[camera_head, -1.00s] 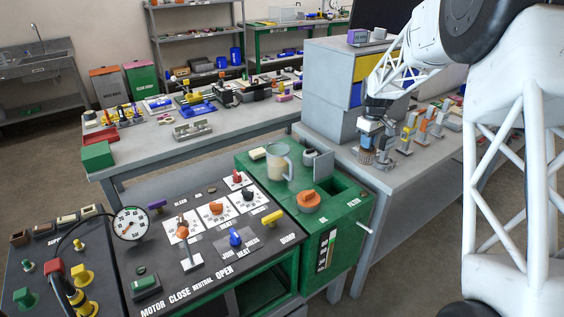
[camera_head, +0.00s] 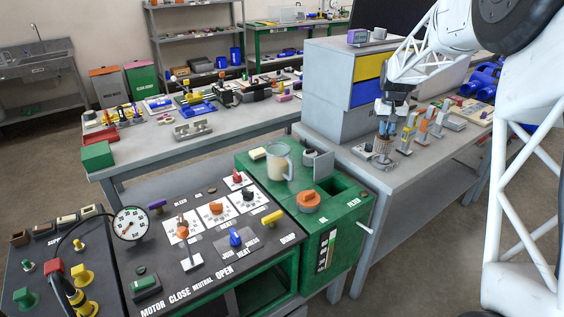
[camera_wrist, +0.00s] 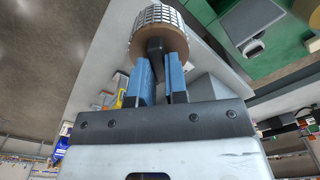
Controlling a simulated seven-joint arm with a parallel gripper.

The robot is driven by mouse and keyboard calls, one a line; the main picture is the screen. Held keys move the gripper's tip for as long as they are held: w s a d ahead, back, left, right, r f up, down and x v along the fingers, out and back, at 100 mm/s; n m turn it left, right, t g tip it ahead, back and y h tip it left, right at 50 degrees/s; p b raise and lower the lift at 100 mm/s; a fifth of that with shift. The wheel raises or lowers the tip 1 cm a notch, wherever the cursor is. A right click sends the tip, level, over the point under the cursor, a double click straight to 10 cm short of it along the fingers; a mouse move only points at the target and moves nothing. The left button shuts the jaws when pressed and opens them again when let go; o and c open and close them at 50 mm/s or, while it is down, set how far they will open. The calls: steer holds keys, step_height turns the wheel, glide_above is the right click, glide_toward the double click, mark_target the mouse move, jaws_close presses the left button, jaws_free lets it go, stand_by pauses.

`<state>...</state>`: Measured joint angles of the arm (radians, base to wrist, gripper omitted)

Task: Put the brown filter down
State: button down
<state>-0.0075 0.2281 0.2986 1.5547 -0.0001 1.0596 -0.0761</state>
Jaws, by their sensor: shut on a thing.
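The brown filter (camera_wrist: 158,28) is a cylinder with a metal mesh side, a brown end face and a dark stem. My gripper (camera_wrist: 162,72) has its blue fingers shut on the dark stem. In the head view, my gripper (camera_head: 386,130) points down over the front left part of the right grey bench, with the filter (camera_head: 383,147) hanging below it. A grey metal piece (camera_head: 380,165) shows just under the filter. I cannot tell whether the filter touches it.
Several stands with orange and yellow parts (camera_head: 422,130) are close right of the filter. A grey cabinet with yellow and blue drawers (camera_head: 340,90) is behind. The green cart (camera_head: 345,215) with a jug (camera_head: 279,162) and orange cap (camera_head: 309,200) is at the front left.

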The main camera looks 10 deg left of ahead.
steer(key=shift+w+a+r, duration=0.15)
steer(key=shift+w+r, duration=0.05)
steer(key=shift+w, duration=0.1)
steer(key=w+a+f+n, duration=0.3)
steer(key=w+a+n, duration=0.5)
steer(key=a, duration=0.4)
steer(key=w+a+f+n, duration=0.3)
steer(key=w+a+n, duration=0.5)
steer(key=a, duration=0.4)
steer(key=w+a+f+n, duration=0.4)
steer(key=w+a+n, duration=0.5)
steer(key=a, duration=0.3)
steer(key=shift+n, duration=0.5)
step_height(320, 180, down, 6)
steer(key=shift+f, duration=0.15)
steer(key=shift+s, duration=0.1)
steer(key=shift+f, duration=1.85)
